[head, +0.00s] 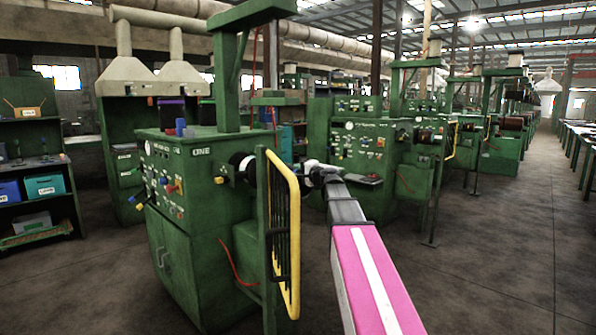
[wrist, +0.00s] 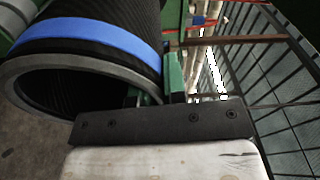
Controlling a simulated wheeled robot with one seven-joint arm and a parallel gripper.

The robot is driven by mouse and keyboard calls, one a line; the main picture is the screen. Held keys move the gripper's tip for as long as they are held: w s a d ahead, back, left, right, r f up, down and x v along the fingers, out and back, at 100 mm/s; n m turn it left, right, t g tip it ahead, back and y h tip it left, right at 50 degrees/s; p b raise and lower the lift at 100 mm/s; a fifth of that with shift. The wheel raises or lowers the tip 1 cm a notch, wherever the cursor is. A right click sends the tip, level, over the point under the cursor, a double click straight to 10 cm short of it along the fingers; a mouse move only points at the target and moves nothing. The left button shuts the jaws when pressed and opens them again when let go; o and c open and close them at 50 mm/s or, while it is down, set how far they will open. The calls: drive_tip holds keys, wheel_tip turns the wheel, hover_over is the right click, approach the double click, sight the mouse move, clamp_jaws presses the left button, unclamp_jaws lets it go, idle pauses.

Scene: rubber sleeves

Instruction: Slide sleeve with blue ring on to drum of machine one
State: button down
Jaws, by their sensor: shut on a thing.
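The black sleeve with a blue ring (wrist: 95,35) fills the upper left of the wrist view. Its grey-rimmed open end faces the camera, and the inside is dark and ribbed. My gripper (wrist: 150,96) is shut on the sleeve's near edge; the fingertips are mostly hidden behind the dark mounting plate. In the head view, machine one (head: 195,210) is a green cabinet marked ONE. Its dark, pale-ended drum (head: 243,165) sticks out on the right side, partly behind the guard. I cannot make out the blue ring in the head view, nor whether the sleeve touches the drum.
A yellow-framed barred guard (head: 283,235) stands between the drum and my arm; bars also show at right in the wrist view. More green machines line the right. A shelf (head: 40,160) with bins is at far left. The floor (head: 470,270) at right is clear.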

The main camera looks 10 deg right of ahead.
drive_tip(key=shift+a+x, duration=0.15)
drive_tip(key=shift+x, duration=1.55)
drive_tip(key=shift+a+x, duration=0.15)
drive_tip(key=shift+x, duration=1.5)
drive_tip(key=shift+s+f, duration=0.1)
drive_tip(key=shift+s, duration=0.05)
drive_tip(key=shift+f, duration=0.5)
drive_tip(key=c, duration=1.1)
unclamp_jaws()
drive_tip(key=shift+w+d+r+v, duration=0.1)
drive_tip(key=shift+d+v, duration=0.05)
drive_tip(key=shift+v, duration=1.65)
drive_tip(key=shift+w+d+r+v, duration=0.1)
drive_tip(key=shift+d+v, duration=0.1)
drive_tip(key=shift+v, duration=1.65)
drive_tip(key=shift+w+d+v, duration=0.1)
drive_tip(key=shift+d+v, duration=0.05)
drive_tip(key=shift+v, duration=1.65)
